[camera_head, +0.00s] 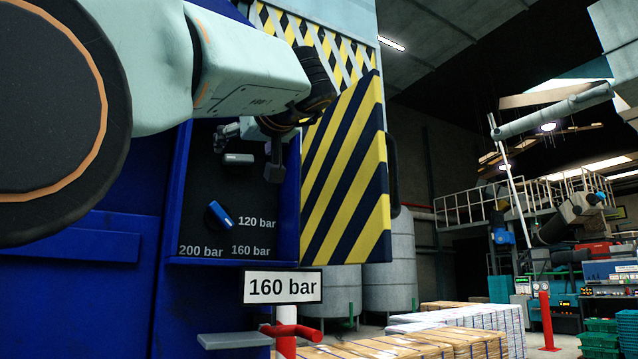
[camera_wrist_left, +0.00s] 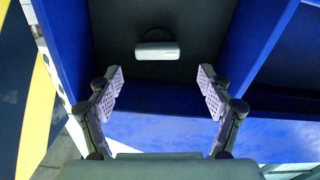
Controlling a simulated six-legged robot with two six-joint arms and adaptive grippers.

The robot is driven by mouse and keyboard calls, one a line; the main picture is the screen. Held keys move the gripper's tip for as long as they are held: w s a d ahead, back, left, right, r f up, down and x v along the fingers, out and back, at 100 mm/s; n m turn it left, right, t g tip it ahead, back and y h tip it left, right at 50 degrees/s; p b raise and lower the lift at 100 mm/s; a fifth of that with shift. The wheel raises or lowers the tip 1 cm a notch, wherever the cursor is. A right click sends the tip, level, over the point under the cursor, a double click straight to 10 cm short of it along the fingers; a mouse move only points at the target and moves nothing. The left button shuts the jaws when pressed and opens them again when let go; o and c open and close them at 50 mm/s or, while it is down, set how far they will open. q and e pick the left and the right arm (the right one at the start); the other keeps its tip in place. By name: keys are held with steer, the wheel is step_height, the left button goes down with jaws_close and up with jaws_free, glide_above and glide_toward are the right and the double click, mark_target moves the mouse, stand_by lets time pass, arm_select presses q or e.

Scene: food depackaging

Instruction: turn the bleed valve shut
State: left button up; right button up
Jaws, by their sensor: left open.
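A pale grey bar handle (camera_head: 238,159) sits on the dark back panel of an open blue recess. It lies level and also shows in the left wrist view (camera_wrist_left: 158,50), beyond the fingertips. Below it is a tilted blue knob (camera_head: 220,214) among pressure marks. No label names the bleed valve, so I cannot tell which one it is. My left gripper (camera_head: 248,148) is at the recess; in the wrist view its fingers (camera_wrist_left: 160,95) are wide apart with nothing between them, short of the grey handle. My right gripper is not in view.
A yellow-and-black striped door (camera_head: 347,180) stands open right of the recess. The recess has blue side walls (camera_head: 287,205). Below are a "160 bar" sign (camera_head: 283,287), a red handle (camera_head: 291,331) and a grey ledge (camera_head: 234,341). Pallets of boxes (camera_head: 440,345) stand farther off.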

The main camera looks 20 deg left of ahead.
mark_target(240, 157)
arm_select(q)
steer(key=x, duration=0.4)
steer(key=p+x, duration=0.1)
steer(key=x, duration=0.1)
steer(key=shift+w+d+f, duration=0.2)
steer(key=shift+f, duration=0.1)
steer(key=shift+s+d+r, duration=0.3)
steer(key=shift+s+d, duration=0.05)
steer(key=shift+s, duration=0.3)
steer(key=shift+c, duration=0.8)
steer(key=shift+w+a+f, duration=0.25)
steer(key=shift+w+f, duration=0.05)
steer(key=shift+w, duration=0.3)
steer(key=c, duration=0.5)
steer(key=shift+s, duration=0.1)
steer(key=c, duration=0.5)
